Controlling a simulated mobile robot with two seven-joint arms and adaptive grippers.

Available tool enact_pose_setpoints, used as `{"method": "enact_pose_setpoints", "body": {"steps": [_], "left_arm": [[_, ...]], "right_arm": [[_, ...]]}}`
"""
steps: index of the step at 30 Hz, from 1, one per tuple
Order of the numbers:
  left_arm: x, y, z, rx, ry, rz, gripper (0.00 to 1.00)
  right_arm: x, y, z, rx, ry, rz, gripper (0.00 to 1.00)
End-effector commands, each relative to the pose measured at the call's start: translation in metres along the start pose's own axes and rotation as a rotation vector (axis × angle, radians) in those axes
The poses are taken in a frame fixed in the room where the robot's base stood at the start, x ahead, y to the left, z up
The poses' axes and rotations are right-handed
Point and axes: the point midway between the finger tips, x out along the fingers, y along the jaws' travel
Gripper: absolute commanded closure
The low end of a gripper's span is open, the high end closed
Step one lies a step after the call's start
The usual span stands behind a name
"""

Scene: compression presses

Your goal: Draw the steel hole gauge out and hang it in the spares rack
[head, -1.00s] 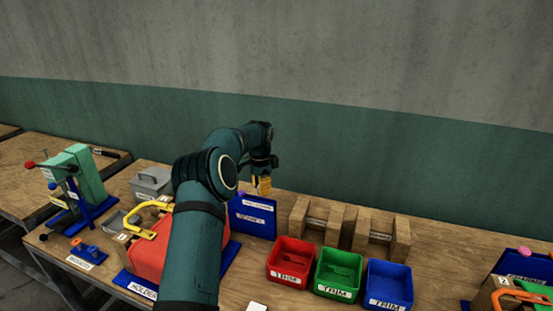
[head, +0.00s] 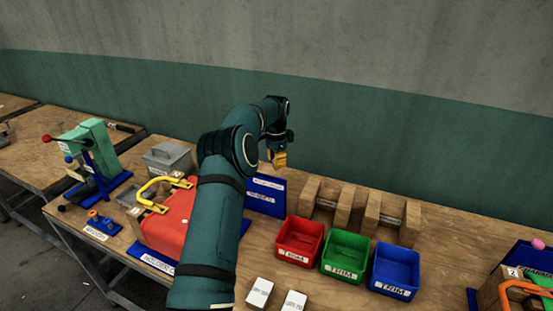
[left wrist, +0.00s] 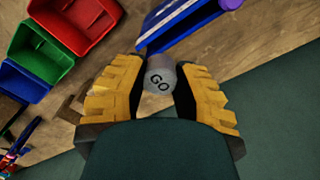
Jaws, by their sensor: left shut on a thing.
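My left gripper (head: 279,160) is above the blue labelled board (head: 266,194) at the back of the bench. In the left wrist view its yellow fingers (left wrist: 160,100) are shut on a grey steel cylinder marked GO (left wrist: 159,77), the hole gauge. The gauge's far end is toward the blue board, which also shows in the left wrist view (left wrist: 185,25); I cannot tell whether they touch. The board's labels are too blurred to read, so I cannot tell which thing is the spares rack. My right gripper is not in view.
Red (head: 299,241), green (head: 345,256) and blue (head: 395,271) open bins stand in front of two wooden slotted stands (head: 327,204) (head: 392,215). A red block with a yellow handle (head: 166,220) and a green press (head: 91,155) are at left.

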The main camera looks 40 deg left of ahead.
Motion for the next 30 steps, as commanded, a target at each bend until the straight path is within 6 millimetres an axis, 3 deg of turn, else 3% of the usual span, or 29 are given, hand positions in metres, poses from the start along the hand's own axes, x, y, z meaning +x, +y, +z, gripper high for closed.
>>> {"method": "enact_pose_setpoints", "body": {"steps": [18,30], "left_arm": [[0.045,0.0,0.001,-0.001,0.0,0.001,1.0],[0.057,0.0,0.001,-0.001,0.0,0.0,1.0]], "right_arm": [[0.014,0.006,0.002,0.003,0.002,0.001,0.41],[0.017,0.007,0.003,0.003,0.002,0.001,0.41]]}}
